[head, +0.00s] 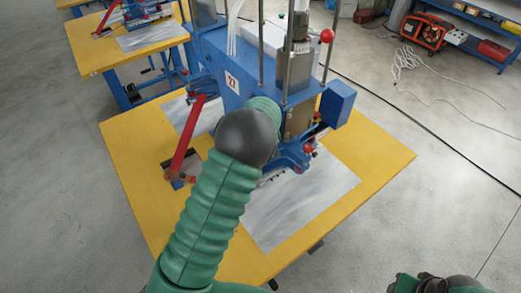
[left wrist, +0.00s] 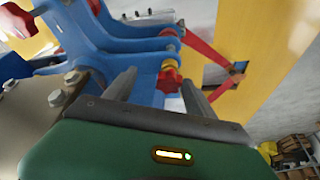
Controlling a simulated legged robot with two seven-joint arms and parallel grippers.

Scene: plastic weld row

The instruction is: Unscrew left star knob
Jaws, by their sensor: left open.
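A red star knob (left wrist: 169,80) shows in the left wrist view, below a yellow collar on the blue machine bracket. My left gripper (left wrist: 158,88) is open, with its two grey fingers pointing at the machine. The knob appears between the fingertips, a little beyond them; I cannot tell whether they touch it. In the head view my left arm reaches to the blue machine (head: 225,65) and hides the left gripper and this knob. Another small red knob (head: 308,149) shows on the machine's right side. My right gripper is not in view; only part of that arm shows at the bottom right.
The machine stands on a yellow table (head: 375,150) with a grey metal plate (head: 310,205). A red lever (head: 187,137) slants up left of my arm; it also shows in the left wrist view (left wrist: 205,50). The floor to the right is mostly clear apart from cables.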

